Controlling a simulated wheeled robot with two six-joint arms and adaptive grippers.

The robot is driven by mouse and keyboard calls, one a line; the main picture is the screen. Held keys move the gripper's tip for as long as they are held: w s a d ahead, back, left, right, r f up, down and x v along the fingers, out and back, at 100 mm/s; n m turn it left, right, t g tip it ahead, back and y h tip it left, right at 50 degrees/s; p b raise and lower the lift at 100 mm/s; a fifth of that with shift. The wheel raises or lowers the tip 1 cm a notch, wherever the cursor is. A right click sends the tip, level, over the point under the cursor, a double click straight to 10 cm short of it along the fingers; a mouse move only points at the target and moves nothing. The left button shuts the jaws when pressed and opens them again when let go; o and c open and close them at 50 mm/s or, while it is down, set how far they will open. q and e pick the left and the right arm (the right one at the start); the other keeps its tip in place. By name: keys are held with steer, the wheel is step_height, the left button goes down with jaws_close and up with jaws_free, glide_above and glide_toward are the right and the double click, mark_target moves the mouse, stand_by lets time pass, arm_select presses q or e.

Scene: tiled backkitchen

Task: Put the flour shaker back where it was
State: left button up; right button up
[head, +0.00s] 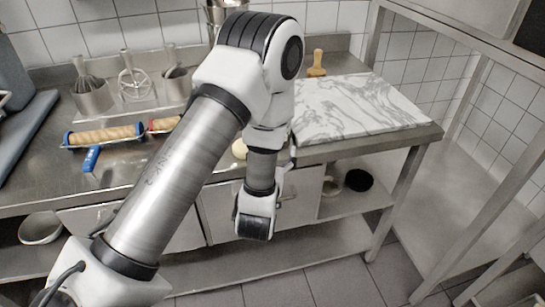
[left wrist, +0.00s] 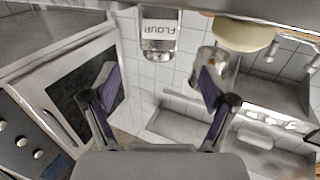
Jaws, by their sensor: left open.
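The flour shaker (left wrist: 160,38) shows at the top of the left wrist view. In the head view my left arm crosses the middle of the counter, and I cannot make out the shaker there. My right gripper is in neither view.
A marble slab (head: 355,107) covers the counter's right end. Rolling pins (head: 103,135) and utensil holders (head: 93,98) stand left of my arm. A pale round thing (left wrist: 245,33) and another clear or metallic container (left wrist: 207,62) are right of the shaker.

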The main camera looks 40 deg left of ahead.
arm_select(q)
steer(key=s+d+f+m+g+h, duration=0.1)
steer(key=s+d+f+g+h, duration=0.25)
steer(key=f, duration=0.65)
steer(key=s+d+f+m+g+h, duration=0.1)
steer(key=s+f+m+g+h, duration=0.1)
steer(key=s+f+g, duration=0.65)
steer(key=s+d+f+m+g+h, duration=0.1)
steer(key=s+d+f+g, duration=0.1)
steer(key=s+f, duration=0.3)
steer(key=s+d+f+g+h, duration=0.1)
steer(key=s+d+f+g, duration=0.1)
steer(key=s+f, duration=0.4)
steer(key=s, duration=0.4)
steer(key=shift+s+d+f+m, duration=0.15)
steer(key=shift+s+d+m, duration=0.25)
steer(key=shift+h, duration=0.25)
